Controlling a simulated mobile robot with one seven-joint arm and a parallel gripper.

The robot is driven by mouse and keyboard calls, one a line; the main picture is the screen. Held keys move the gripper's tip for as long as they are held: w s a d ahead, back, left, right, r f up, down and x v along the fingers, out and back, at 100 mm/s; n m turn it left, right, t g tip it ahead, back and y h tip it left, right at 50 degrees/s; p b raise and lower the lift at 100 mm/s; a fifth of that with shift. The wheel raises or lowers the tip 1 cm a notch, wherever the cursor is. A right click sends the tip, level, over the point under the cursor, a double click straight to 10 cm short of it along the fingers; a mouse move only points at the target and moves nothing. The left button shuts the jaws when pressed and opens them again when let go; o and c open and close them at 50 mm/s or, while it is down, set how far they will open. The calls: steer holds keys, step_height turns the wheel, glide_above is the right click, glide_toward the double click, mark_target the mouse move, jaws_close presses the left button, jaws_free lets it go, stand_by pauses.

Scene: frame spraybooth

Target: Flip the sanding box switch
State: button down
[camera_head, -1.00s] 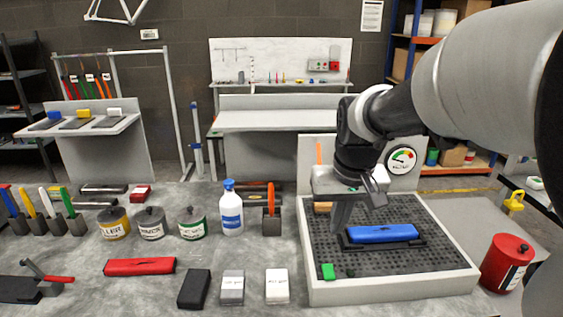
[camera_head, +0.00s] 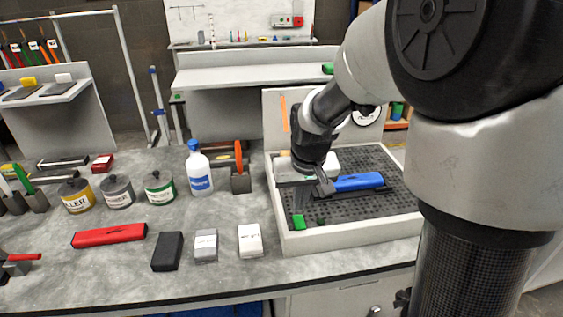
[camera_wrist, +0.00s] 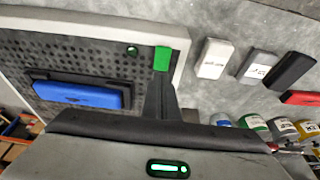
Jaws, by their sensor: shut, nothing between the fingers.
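The sanding box (camera_head: 350,240) is a pale-rimmed tray with a dark perforated bed on the bench. Its green switch (camera_head: 299,222) sits at the front left corner and also shows in the wrist view (camera_wrist: 162,58). A small round light (camera_wrist: 132,50) beside it glows green. My gripper (camera_head: 298,206) is shut and empty, pointing down over the box's left side, just behind the switch. In the wrist view the fingertips (camera_wrist: 161,76) appear right by the switch; I cannot tell whether they touch.
A blue sanding block (camera_head: 358,182) lies on the bed right of my gripper; it also shows in the wrist view (camera_wrist: 88,95). White (camera_head: 250,240), grey (camera_head: 205,246) and black (camera_head: 168,251) blocks stand left of the box. A blue-capped bottle (camera_head: 199,170) stands behind them.

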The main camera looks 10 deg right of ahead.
mark_target(299, 221)
steer(key=shift+f, duration=1.4)
steer(key=shift+p, duration=0.35)
steer(key=shift+f, duration=0.15)
steer(key=shift+s, duration=0.8)
steer(key=shift+r, duration=0.2)
